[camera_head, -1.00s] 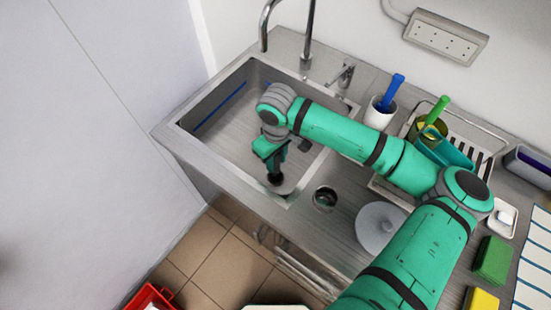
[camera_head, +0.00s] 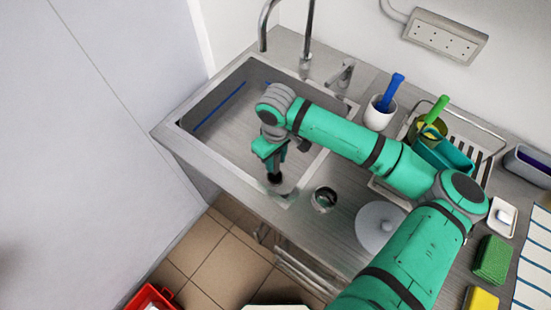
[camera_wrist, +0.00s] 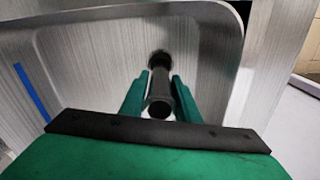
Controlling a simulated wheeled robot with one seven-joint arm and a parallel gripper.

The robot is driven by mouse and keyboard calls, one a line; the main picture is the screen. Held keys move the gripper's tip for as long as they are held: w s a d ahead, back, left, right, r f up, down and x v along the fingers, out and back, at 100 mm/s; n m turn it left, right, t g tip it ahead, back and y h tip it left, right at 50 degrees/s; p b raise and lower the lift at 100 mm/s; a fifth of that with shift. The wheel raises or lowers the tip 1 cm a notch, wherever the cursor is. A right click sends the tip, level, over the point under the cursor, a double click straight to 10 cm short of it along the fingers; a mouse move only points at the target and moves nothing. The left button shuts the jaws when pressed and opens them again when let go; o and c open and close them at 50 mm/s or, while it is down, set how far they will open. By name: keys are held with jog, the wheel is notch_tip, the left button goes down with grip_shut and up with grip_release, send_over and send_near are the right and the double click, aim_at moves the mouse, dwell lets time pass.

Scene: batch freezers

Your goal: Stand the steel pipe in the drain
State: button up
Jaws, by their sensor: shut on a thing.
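The steel pipe (camera_wrist: 160,95) is a dark grey tube between the two green fingers of my gripper (camera_wrist: 160,84) in the wrist view. My gripper is shut on it, with its open near end facing the wrist camera. Its far end reaches toward the dark round drain (camera_wrist: 159,58) in the sink floor. I cannot tell whether that end is inside the drain or just above it. In the head view my gripper (camera_head: 271,156) points down into the front right corner of the sink, over a dark round spot, and mostly hides the pipe.
The steel sink (camera_head: 178,140) has a blue strip (camera_head: 218,110) along its far left side. A tall faucet (camera_head: 306,40) stands behind. Right of the sink are a small steel cup (camera_head: 324,199), a grey lid (camera_head: 380,226) and a white cup (camera_head: 379,116) with a blue-handled tool.

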jog(key=shift+f, duration=0.6)
jog(key=o, duration=0.7)
jog(key=shift+c, duration=0.2)
jog(key=shift+s+r, duration=0.1)
jog(key=shift+r, duration=5.4)
jog(key=shift+d, duration=0.15)
